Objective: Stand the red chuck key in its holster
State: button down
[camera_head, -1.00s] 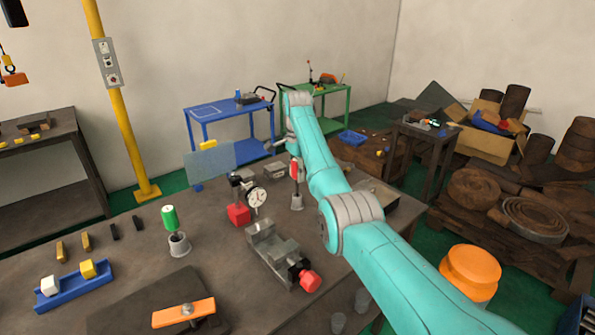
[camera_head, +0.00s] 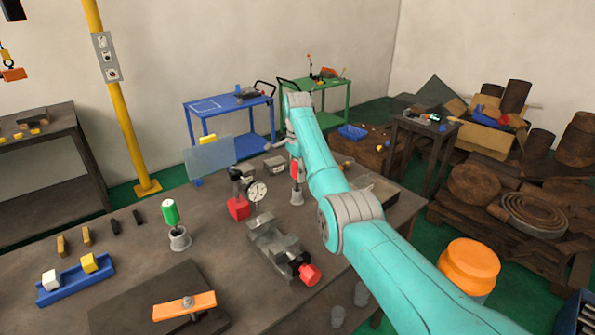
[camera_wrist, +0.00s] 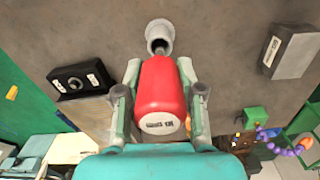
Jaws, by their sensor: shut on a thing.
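The red chuck key (camera_wrist: 162,95) is held between the two fingers of my gripper (camera_wrist: 160,72), its labelled butt end facing the wrist camera. Its grey shank points at the open mouth of a pale grey holster (camera_wrist: 159,32) and overlaps that mouth in the wrist view. I cannot tell how deep the tip is. In the head view the red key (camera_head: 295,170) hangs upright from my gripper (camera_head: 294,160), directly over the grey holster (camera_head: 297,197), which stands on the bench. My arm hides part of the gripper there.
A green-handled key (camera_head: 170,212) stands in another grey holster (camera_head: 180,239) at left. A dial gauge (camera_head: 257,191) on a red base and a grey vise (camera_head: 275,246) stand close by. A dark block (camera_wrist: 82,80) and a grey block (camera_wrist: 290,48) flank the holster, clear of it.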

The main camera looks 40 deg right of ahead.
jog(key=shift+f, duration=0.55)
jog(key=c, duration=0.6)
grip_release()
jog(key=shift+c, duration=0.2)
notch_tip(320, 180, up, 12)
jog(key=shift+f, duration=0.1)
